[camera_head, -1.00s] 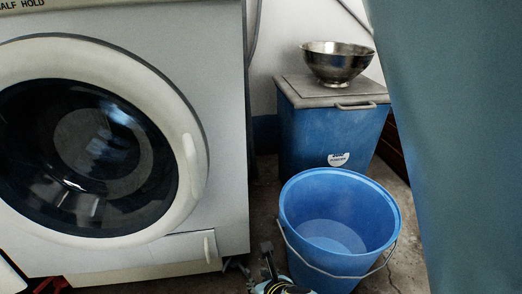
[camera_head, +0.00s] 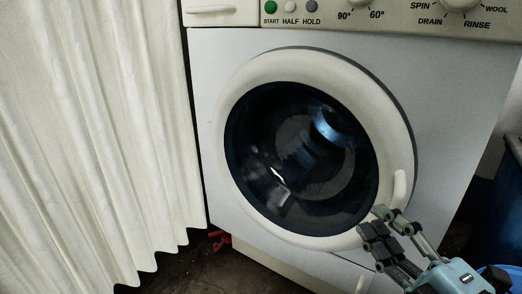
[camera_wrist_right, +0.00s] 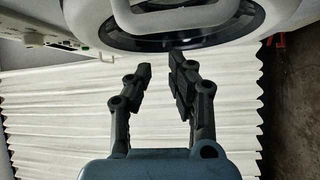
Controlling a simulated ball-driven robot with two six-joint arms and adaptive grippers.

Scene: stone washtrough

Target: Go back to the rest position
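My right gripper (camera_head: 374,222) is at the lower right of the washing machine's round door (camera_head: 228,150) in the head view. Its two dark fingers stand apart with nothing between them. The right wrist view also shows the fingers (camera_wrist_right: 160,69) open and empty, below the door and its handle (camera_wrist_right: 172,28). The door is closed. I cannot tell whether the fingers touch the machine, but no grip on the handle (camera_head: 400,188) shows. My left gripper is not in view.
The white washing machine (camera_head: 455,110) fills the middle, with knobs and buttons along its top. A white pleated curtain (camera_head: 95,140) hangs at the left. A blue bucket rim (camera_head: 497,275) shows at the lower right. Some dark floor (camera_head: 190,272) lies below.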

